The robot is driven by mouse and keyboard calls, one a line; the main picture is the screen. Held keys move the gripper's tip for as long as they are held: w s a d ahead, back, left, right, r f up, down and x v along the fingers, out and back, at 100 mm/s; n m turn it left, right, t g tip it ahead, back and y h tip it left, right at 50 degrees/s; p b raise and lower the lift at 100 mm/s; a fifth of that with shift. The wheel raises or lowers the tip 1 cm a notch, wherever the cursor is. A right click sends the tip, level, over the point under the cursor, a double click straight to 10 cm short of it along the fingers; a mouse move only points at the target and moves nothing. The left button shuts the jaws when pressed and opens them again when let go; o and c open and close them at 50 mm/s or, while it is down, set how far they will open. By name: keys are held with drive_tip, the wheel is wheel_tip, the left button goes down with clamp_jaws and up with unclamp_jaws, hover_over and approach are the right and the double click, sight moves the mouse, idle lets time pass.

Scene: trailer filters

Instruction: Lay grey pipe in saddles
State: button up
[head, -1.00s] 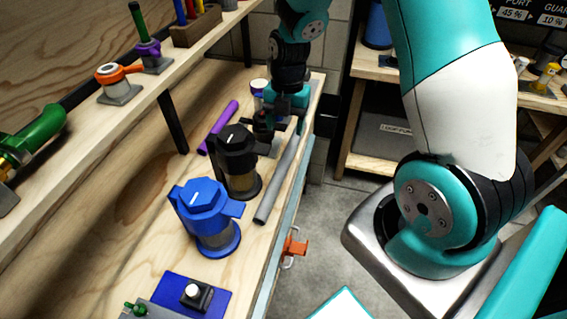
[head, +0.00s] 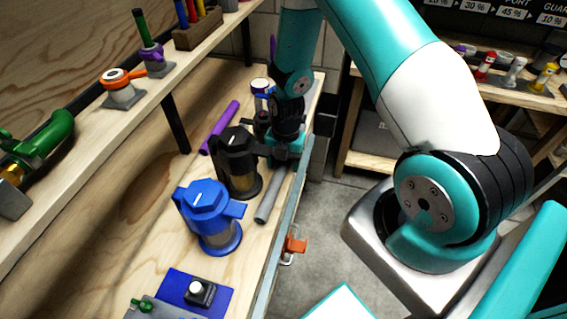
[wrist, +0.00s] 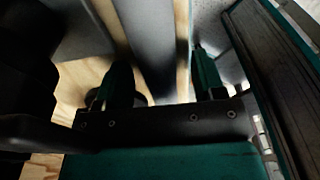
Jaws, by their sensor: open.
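The grey pipe (head: 269,204) lies on the wooden bench near its right edge, beside the black-topped filter. My gripper (head: 287,160) is low over the far part of the pipe and hides it in the head view. In the wrist view the pipe (wrist: 150,40) runs between the two fingers of my gripper (wrist: 163,82), with a gap visible on its right side. The fingers are open. I cannot tell how far down around the pipe they reach. I cannot make out the saddles in either view.
A black-topped filter (head: 238,165) stands close left of my gripper, and a blue filter (head: 208,215) stands nearer. A purple pipe (head: 220,127) lies farther left. An orange valve handle (head: 296,244) sticks out at the bench front. A shelf (head: 120,125) overhangs on the left.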

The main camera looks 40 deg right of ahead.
drive_tip(key=c, duration=1.1)
drive_tip(key=shift+o, duration=0.2)
drive_tip(key=shift+r, duration=0.1)
